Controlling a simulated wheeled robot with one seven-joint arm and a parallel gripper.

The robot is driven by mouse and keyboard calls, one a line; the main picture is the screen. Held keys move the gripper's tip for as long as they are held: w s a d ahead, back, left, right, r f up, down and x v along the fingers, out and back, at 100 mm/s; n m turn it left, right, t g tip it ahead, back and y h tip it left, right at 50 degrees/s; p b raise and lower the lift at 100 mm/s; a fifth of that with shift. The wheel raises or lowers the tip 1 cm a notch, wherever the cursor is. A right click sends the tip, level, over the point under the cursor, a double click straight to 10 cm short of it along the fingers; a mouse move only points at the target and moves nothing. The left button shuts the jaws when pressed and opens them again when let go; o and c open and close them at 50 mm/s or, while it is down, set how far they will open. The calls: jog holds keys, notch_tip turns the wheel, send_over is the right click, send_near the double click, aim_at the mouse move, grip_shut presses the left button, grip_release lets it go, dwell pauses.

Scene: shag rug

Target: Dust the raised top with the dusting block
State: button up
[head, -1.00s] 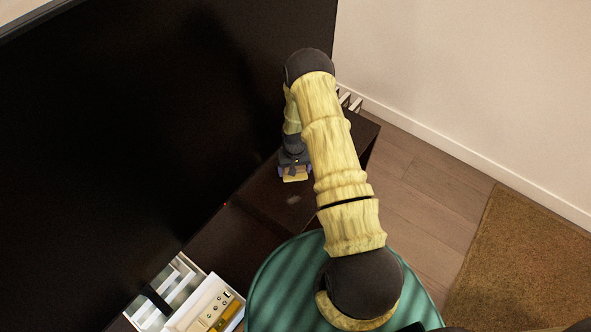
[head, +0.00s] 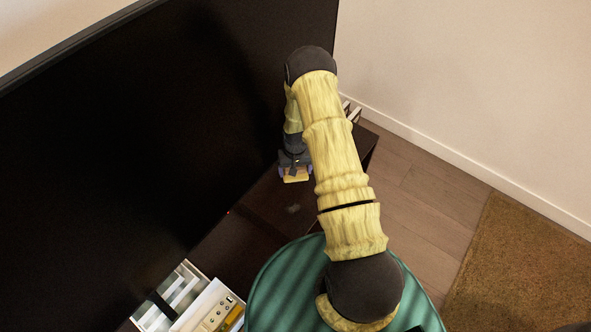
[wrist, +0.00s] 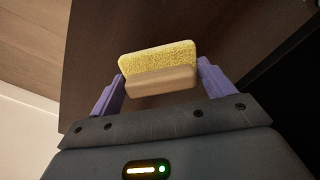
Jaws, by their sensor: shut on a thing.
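The dusting block (wrist: 160,72) has a yellow spongy pad and a tan wooden-looking back. My gripper (wrist: 161,84) is shut on it, with a purple finger at each end. In the head view, the block (head: 296,176) shows below my gripper (head: 296,168), over the dark raised top (head: 262,215) beside the large black screen. I cannot tell whether the pad touches the top. A faint greyish dust patch (head: 293,209) lies on the top, just nearer than the block and apart from it. My arm hides part of the top.
The large black screen (head: 150,140) stands along the left side of the top. A white tray (head: 172,294) and a white box (head: 215,310) sit at the near left. White slatted things (head: 352,112) stand at the far end. Wood floor and a brown rug (head: 525,270) lie right.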

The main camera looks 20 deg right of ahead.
jog(key=shift+r+p, duration=1.2)
jog(key=shift+r, duration=0.35)
